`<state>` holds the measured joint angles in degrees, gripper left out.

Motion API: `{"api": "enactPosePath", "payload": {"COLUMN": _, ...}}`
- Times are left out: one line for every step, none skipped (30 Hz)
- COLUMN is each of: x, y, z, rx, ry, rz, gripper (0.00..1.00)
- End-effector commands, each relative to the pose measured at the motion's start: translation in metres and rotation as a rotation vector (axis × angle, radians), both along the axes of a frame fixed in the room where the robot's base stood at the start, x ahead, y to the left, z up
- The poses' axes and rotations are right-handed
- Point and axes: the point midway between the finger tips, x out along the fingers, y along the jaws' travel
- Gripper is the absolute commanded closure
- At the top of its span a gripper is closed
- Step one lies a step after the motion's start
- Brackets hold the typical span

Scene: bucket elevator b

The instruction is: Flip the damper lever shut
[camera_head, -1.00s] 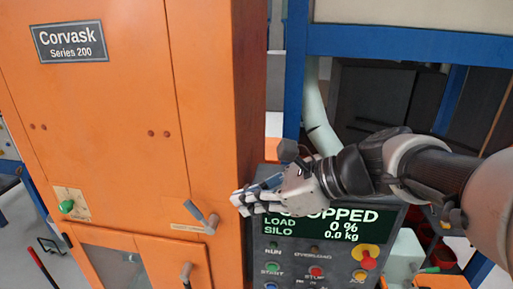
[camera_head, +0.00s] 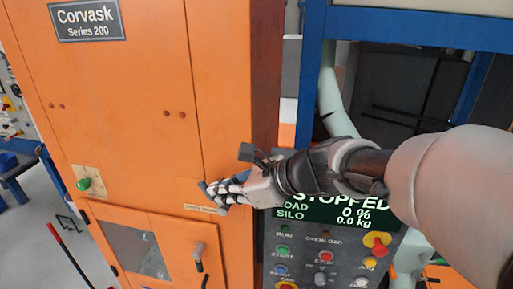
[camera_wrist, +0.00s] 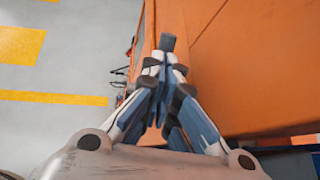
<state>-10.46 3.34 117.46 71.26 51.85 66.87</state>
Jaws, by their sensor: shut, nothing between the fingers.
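The damper lever's small label plate (camera_head: 204,209) is on the orange cabinet front, near its right edge. My gripper (camera_head: 212,192) is just above that plate, with its fingers pointing left across the cabinet front. The grey lever seen there earlier is now mostly or fully hidden behind my fingers. In the wrist view my gripper (camera_wrist: 165,62) is shut, its fingers close together beside the orange panel. A small grey block shows at the fingertips there; I cannot tell whether it is the lever's end. Contact cannot be told.
The orange cabinet (camera_head: 150,130) fills the left. Below the label is a door with a window and a grey-gripped handle (camera_head: 198,254). A green knob (camera_head: 83,185) is further left. The control panel (camera_head: 330,245), reading STOPPED, is under my arm. Open floor (camera_wrist: 60,75) shows in the wrist view.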

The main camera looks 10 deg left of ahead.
Motion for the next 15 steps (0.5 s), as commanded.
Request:
{"api": "enactPosePath", "payload": {"x": 0.0, "y": 0.0, "z": 0.0004, "rx": -0.001, "ry": 0.0, "rz": 0.0, "gripper": 1.0}}
{"api": "enactPosePath", "payload": {"x": -0.0001, "y": 0.0001, "z": 0.0005, "rx": -0.002, "ry": 0.0, "rz": 0.0, "gripper": 1.0}}
{"api": "enactPosePath", "payload": {"x": -0.0002, "y": 0.0005, "z": 0.001, "rx": -0.006, "ry": 0.0, "rz": 0.001, "gripper": 1.0}}
{"api": "enactPosePath", "payload": {"x": -0.0003, "y": 0.0008, "z": 0.0013, "rx": -0.01, "ry": 0.001, "rz": 0.001, "gripper": 1.0}}
{"api": "enactPosePath", "payload": {"x": -0.0004, "y": 0.0013, "z": 0.0017, "rx": -0.016, "ry": 0.001, "rz": 0.003, "gripper": 1.0}}
{"api": "enactPosePath", "payload": {"x": -0.0006, "y": 0.0021, "z": 0.0024, "rx": -0.025, "ry": 0.002, "rz": 0.004, "gripper": 1.0}}
{"api": "enactPosePath", "payload": {"x": -0.0005, "y": 0.0028, "z": 0.003, "rx": -0.032, "ry": 0.002, "rz": 0.004, "gripper": 1.0}}
{"api": "enactPosePath", "payload": {"x": -0.0004, "y": 0.0032, "z": 0.0032, "rx": -0.04, "ry": 0.002, "rz": 0.003, "gripper": 1.0}}
{"api": "enactPosePath", "payload": {"x": -0.0003, "y": 0.0035, "z": 0.0029, "rx": -0.049, "ry": 0.004, "rz": 0.002, "gripper": 1.0}}
{"api": "enactPosePath", "payload": {"x": -0.0002, "y": 0.0035, "z": 0.0024, "rx": -0.053, "ry": 0.004, "rz": 0.003, "gripper": 1.0}}
{"api": "enactPosePath", "payload": {"x": -0.0001, "y": 0.0036, "z": 0.0021, "rx": -0.056, "ry": 0.004, "rz": 0.001, "gripper": 1.0}}
{"api": "enactPosePath", "payload": {"x": -0.0002, "y": 0.004, "z": 0.002, "rx": -0.061, "ry": 0.004, "rz": 0.001, "gripper": 1.0}}
{"api": "enactPosePath", "payload": {"x": -0.0001, "y": 0.0042, "z": 0.002, "rx": -0.064, "ry": 0.004, "rz": 0.002, "gripper": 1.0}}
{"api": "enactPosePath", "payload": {"x": 0.0, "y": 0.0045, "z": 0.002, "rx": -0.069, "ry": 0.005, "rz": 0.002, "gripper": 1.0}}
{"api": "enactPosePath", "payload": {"x": -0.0001, "y": 0.0048, "z": 0.0019, "rx": -0.076, "ry": 0.005, "rz": 0.002, "gripper": 1.0}}
